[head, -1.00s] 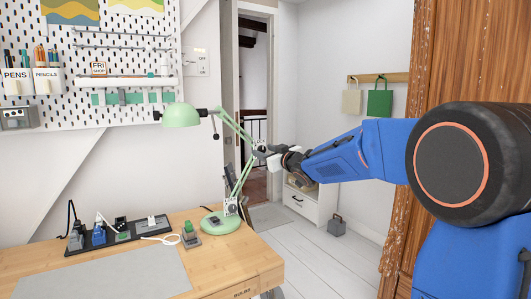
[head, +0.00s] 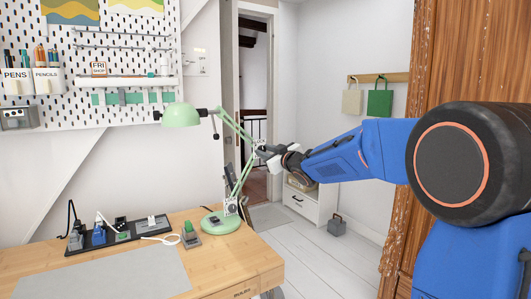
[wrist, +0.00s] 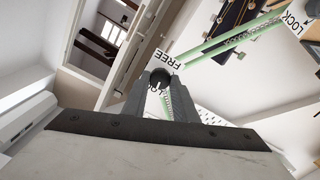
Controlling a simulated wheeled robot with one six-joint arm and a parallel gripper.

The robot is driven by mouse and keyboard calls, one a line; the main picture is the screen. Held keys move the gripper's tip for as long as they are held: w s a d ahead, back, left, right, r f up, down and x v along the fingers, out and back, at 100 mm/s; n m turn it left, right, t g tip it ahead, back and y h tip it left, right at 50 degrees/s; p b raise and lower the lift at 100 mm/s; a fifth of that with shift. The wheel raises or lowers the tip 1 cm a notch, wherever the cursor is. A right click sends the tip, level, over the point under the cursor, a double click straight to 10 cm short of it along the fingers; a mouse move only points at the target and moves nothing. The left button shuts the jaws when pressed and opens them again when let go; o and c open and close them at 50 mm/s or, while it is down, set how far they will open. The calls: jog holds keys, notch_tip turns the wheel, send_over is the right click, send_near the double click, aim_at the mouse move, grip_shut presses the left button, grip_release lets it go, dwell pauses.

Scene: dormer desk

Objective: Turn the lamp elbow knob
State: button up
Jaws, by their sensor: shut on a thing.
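The green desk lamp (head: 181,115) stands on the desk, its round base (head: 221,222) near the right edge and its arm bent at an elbow. My gripper (head: 266,153) is at that elbow, reaching in from the right. In the wrist view, the dark round elbow knob (wrist: 160,78) sits between the fingertips of my gripper (wrist: 157,84), which is shut on it. Labels reading FREE (wrist: 169,59) and LOCK (wrist: 295,21) show near the lamp joint. In the head view my gripper mostly hides the knob.
The wooden desk (head: 225,268) carries a grey mat (head: 130,275) and a dark power strip (head: 118,236) with several plugs. A pegboard (head: 110,60) hangs behind. A brown wooden post (head: 440,75) stands at right. The floor beyond the desk is mostly clear.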

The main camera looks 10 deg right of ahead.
jog(key=n, duration=2.4)
jog(key=shift+f, duration=0.2)
dwell(0.4)
jog(key=o, duration=1.1)
